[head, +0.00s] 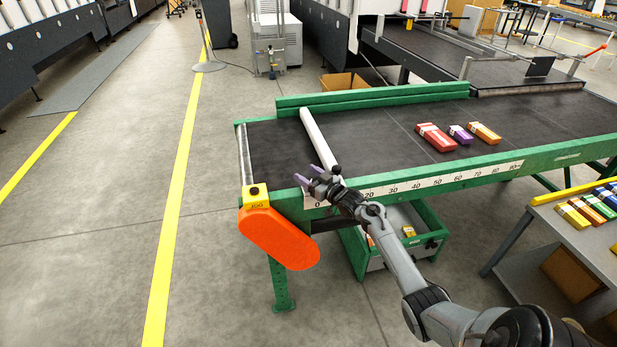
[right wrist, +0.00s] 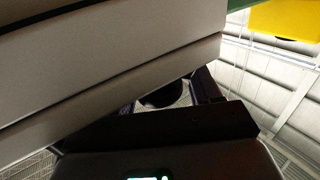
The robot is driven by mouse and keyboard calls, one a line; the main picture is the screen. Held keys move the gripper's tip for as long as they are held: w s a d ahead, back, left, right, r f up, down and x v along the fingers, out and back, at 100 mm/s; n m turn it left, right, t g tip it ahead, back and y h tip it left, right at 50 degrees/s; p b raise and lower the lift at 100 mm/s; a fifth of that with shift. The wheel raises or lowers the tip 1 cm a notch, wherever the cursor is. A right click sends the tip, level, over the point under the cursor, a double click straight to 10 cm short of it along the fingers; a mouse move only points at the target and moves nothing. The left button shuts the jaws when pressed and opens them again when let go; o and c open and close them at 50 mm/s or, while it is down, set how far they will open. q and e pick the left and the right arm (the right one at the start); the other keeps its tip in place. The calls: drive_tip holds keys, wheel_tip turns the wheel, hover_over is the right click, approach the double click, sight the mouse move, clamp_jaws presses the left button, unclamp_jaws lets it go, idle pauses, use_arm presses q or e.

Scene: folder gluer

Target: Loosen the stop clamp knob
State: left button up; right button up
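The stop is a long white bar (head: 318,140) lying across the dark belt, its near end at the green front rail by the scale's low numbers. A small dark part (head: 336,170) at that near end may be the clamp knob; it is partly hidden by my gripper. My right gripper (head: 308,176) is at the front rail beside the bar's near end, its purple fingertips apart. In the right wrist view a dark rounded shape (right wrist: 165,95) shows between the fingers, partly covered by a large grey surface; I cannot tell whether they touch it. My left gripper is out of view.
A yellow button box (head: 256,196) and orange guard (head: 279,238) are at the conveyor's left corner. Red, purple and orange cartons (head: 436,137) lie on the belt to the right. A green crate (head: 428,240) is under the rail. A side table with cartons (head: 573,215) is at right.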

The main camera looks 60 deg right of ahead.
drive_tip(key=shift+f, duration=0.15)
drive_tip(key=shift+s, duration=0.1)
drive_tip(key=shift+s+a, duration=0.1)
drive_tip(key=shift+s, duration=0.15)
drive_tip(key=p+v, duration=0.2)
drive_tip(key=v, duration=0.8)
